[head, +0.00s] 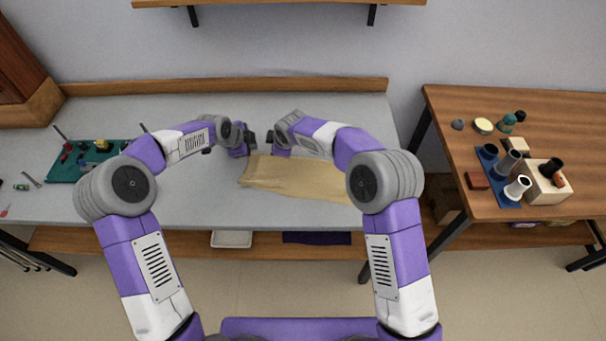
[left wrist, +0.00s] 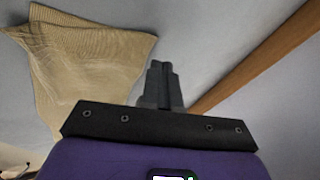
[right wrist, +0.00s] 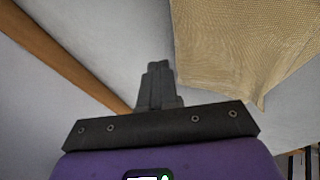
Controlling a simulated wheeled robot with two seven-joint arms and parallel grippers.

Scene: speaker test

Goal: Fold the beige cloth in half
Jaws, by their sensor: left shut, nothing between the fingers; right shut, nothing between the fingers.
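The beige cloth (head: 290,178) lies on the grey table, its right end partly hidden by my right arm. In the left wrist view, the cloth (left wrist: 90,60) shows a crease or layer edge near its upper left; I cannot tell how its layers lie. My left gripper (head: 251,139) is shut and empty just behind the cloth's left end. Its closed fingers (left wrist: 160,70) are apart from the cloth. My right gripper (head: 269,139) is shut and empty close beside the left one, facing it. The cloth (right wrist: 245,45) is to the right of its fingers (right wrist: 157,70) in the right wrist view.
A wooden ledge (head: 330,85) runs along the back of the grey table (head: 200,205). A green board with small parts (head: 75,172) is at the left. A wooden table (head: 450,120) with cups and blocks stands at the right. The grey table's front middle is clear.

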